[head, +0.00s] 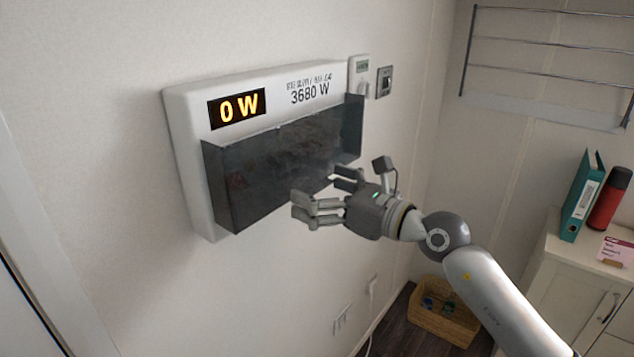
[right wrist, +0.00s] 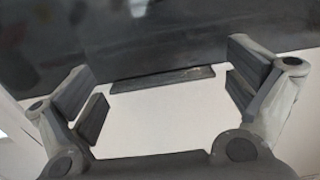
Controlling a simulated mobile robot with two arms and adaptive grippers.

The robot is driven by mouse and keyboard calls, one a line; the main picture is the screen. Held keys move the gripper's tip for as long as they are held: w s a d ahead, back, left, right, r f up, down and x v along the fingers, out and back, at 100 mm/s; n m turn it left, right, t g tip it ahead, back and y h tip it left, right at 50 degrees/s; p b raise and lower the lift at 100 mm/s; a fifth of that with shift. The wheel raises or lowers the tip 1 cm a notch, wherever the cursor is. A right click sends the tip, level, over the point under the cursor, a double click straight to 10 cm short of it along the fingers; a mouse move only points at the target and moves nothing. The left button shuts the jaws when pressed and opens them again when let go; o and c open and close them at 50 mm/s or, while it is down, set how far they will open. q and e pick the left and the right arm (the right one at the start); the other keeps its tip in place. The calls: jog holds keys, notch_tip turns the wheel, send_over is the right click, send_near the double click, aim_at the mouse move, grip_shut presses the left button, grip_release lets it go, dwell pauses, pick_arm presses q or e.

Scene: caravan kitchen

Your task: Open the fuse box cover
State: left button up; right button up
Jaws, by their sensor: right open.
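The white fuse box (head: 185,130) hangs on the wall, with an orange "0 W" display (head: 237,108) and "3680 W" printed on it. Its dark, see-through cover (head: 270,165) is over the lower front and looks closed. My right gripper (head: 318,195) is open and empty in front of the cover's lower right part. In the right wrist view the cover (right wrist: 180,35) fills the top, and a dark lip (right wrist: 162,85) at its lower edge lies between the open fingers (right wrist: 168,92). I cannot tell whether any finger touches it. My left gripper is not in view.
A thermostat (head: 359,75) and a switch (head: 385,82) are on the wall right of the box. A cabinet (head: 570,270) with a teal binder (head: 582,198) and a red flask (head: 608,200) stands at the right. A basket (head: 445,320) is on the floor. A wire rack (head: 545,40) hangs upper right.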

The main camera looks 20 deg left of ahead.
jog(key=shift+w+a, duration=0.1)
jog(key=shift+a, duration=0.15)
jog(key=c, duration=0.5)
jog(key=shift+s+d+r, duration=0.25)
jog(key=shift+d, duration=0.25)
jog(key=c, duration=1.1)
jog(key=shift+r, duration=0.15)
grip_shut()
